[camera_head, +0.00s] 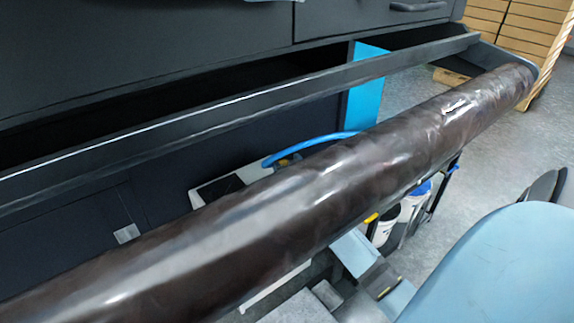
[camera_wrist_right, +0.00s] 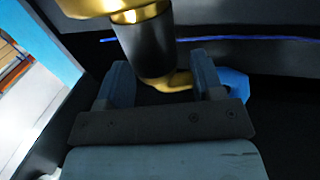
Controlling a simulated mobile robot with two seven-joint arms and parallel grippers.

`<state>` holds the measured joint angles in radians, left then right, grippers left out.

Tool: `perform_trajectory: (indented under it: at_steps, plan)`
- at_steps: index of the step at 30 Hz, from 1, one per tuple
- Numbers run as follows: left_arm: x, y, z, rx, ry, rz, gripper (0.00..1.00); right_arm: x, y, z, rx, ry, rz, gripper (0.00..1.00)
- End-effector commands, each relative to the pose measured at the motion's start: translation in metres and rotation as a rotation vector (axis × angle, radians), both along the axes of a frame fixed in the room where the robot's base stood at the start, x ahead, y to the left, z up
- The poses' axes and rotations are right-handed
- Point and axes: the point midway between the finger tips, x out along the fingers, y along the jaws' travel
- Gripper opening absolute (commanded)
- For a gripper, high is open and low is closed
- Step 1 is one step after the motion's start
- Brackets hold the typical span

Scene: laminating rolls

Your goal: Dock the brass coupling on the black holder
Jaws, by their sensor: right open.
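In the right wrist view, my right gripper (camera_wrist_right: 160,66) is open, its two fingers on either side of a coupling with brass parts (camera_wrist_right: 134,15) and a black cylindrical sleeve (camera_wrist_right: 145,48). A brass elbow (camera_wrist_right: 174,83) at its lower end passes between the fingers toward a blue hose piece (camera_wrist_right: 236,86). I cannot tell whether either finger touches it. In the head view the blue hose (camera_head: 312,146) shows behind the big roll, with a small brass-coloured piece (camera_head: 283,161) at its end. I cannot make out the black holder for sure. My left gripper is out of view.
A long dark glossy roll (camera_head: 300,190) crosses the head view and hides much behind it. A dark machine (camera_head: 140,50) with a long bar (camera_head: 250,105) stands behind.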

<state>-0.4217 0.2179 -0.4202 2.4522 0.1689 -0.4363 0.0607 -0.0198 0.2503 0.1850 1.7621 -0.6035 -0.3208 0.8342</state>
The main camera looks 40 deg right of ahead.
Motion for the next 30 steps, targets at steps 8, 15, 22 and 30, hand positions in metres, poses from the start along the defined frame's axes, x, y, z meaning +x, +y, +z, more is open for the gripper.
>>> perform_trajectory:
  at_steps: [8, 15, 22, 30]
  plan:
    - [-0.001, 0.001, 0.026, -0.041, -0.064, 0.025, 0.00, -0.055, 0.022, 0.003, 0.004, 0.002, 0.000, 0.61]
    - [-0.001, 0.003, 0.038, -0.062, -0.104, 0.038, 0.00, -0.097, 0.038, 0.003, 0.003, 0.001, 0.000, 0.61]
    - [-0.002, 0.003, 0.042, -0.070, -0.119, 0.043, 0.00, -0.111, 0.043, 0.003, -0.001, -0.001, 0.000, 0.61]
    - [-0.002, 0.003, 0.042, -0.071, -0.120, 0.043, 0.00, -0.109, 0.100, 0.023, 0.009, -0.022, 0.126, 0.61]
